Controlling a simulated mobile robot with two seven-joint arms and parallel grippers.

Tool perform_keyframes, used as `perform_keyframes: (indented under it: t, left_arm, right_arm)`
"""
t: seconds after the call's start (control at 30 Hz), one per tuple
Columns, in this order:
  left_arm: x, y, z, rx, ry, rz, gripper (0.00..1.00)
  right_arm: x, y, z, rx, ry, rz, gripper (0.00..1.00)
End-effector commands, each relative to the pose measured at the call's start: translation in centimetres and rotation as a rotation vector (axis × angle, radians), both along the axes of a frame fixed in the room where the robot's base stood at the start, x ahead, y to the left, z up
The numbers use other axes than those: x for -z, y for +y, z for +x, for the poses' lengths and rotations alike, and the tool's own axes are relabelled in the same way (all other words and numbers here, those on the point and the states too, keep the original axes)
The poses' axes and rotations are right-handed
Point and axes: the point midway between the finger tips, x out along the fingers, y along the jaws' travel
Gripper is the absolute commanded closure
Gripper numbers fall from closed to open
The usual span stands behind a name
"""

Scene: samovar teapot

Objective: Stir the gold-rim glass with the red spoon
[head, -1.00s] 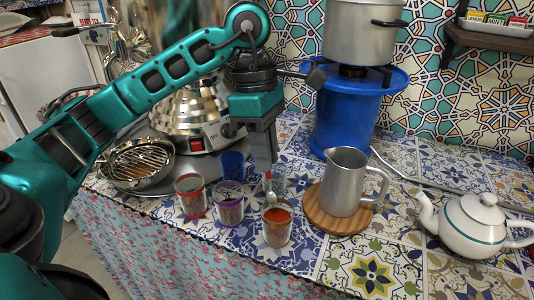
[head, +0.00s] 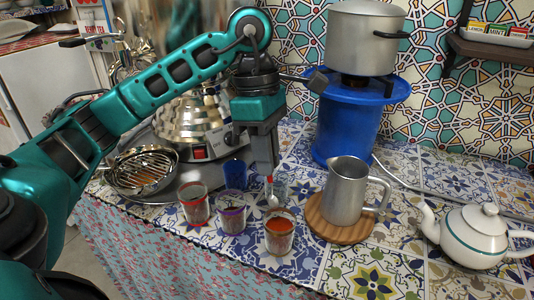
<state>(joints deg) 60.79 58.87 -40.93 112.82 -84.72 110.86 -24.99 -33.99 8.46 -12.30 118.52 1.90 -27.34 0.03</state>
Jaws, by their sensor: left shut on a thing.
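My left gripper (head: 265,168) points straight down above the row of glasses and is shut on the red spoon (head: 269,184). The spoon hangs upright, red part at the fingertips and silver bowl lowest. In the picture its bowl is just above and behind the front glass (head: 279,240), which holds orange-red tea and seems to be the gold-rim one; its rim colour is hard to tell. The spoon looks outside this glass. My right gripper is not in view.
A metal pitcher (head: 345,190) on a wooden board (head: 336,231) is to the right, with a white teapot (head: 475,234) beyond.

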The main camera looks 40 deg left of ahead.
Motion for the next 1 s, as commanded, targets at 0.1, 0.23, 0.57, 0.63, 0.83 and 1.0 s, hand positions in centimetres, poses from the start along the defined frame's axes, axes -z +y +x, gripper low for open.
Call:
perform_keyframes:
  t: [0.1,0.23,0.57,0.63,0.83,1.0]
  left_arm:
    - [-0.5,0.0,0.0,0.0,0.0,0.0,1.0]
    - [-1.7,0.0,0.0,0.0,-0.001,-0.001,1.0]
    - [-4.9,0.0,0.0,0.0,0.0,-0.001,1.0]
    - [-5.2,0.0,0.0,0.0,0.001,0.0,1.0]
    - [-5.0,0.0,0.0,0.0,0.001,0.0,1.0]
    - [-5.0,0.0,0.0,0.0,0.0,0.0,1.0]
  right_arm:
    - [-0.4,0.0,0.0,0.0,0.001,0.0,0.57]
    - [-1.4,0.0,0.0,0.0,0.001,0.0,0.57]
    - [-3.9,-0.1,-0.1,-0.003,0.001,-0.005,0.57]
    - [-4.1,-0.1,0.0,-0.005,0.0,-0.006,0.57]
    - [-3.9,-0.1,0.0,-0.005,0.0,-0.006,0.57]
    - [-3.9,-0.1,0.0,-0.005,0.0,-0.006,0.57]
